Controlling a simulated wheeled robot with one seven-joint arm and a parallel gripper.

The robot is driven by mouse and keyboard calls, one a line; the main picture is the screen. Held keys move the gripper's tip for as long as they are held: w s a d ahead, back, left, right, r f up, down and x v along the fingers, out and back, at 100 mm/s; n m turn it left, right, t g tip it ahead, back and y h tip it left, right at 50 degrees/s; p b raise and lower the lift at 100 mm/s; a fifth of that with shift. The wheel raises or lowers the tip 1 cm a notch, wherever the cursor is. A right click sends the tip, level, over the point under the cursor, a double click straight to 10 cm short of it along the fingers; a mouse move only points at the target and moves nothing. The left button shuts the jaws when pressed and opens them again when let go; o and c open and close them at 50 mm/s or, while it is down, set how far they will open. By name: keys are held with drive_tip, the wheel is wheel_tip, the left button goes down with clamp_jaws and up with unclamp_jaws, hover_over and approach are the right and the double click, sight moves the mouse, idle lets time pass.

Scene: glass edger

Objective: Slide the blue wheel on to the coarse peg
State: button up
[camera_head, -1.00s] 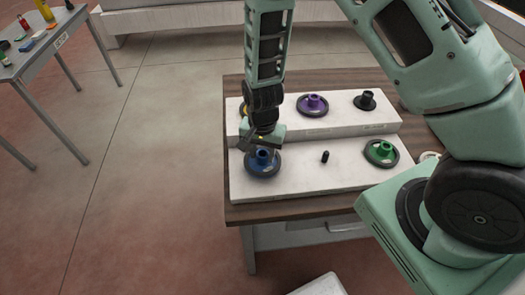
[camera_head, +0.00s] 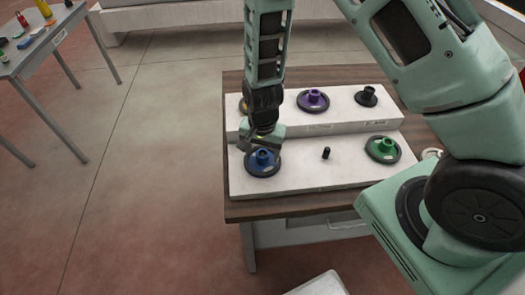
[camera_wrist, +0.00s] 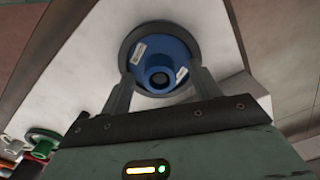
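The blue wheel (camera_head: 263,167), a dark disc with a blue raised hub, lies at the left end of the lower white step. It also shows in the wrist view (camera_wrist: 160,50), where a dark hole shows in the hub. My gripper (camera_wrist: 168,76) is open, with one finger on each side of the blue hub, over the disc. I cannot tell whether the fingers touch it. In the head view my gripper (camera_head: 256,146) is just above and behind the wheel. A bare black peg (camera_head: 326,153) stands mid-step. No readable label shows which peg is coarse.
A green wheel (camera_head: 383,149) sits at the right of the lower step. On the raised back step are a purple wheel (camera_head: 313,101), a black hubbed piece (camera_head: 366,97) and a yellowish wheel (camera_head: 242,107) partly hidden by my arm. The lower step is clear around the bare peg.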

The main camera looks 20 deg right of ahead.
wheel_tip(320, 180, up, 17)
drive_tip(key=b, duration=0.2)
drive_tip(key=shift+r, duration=0.2)
idle(0.7)
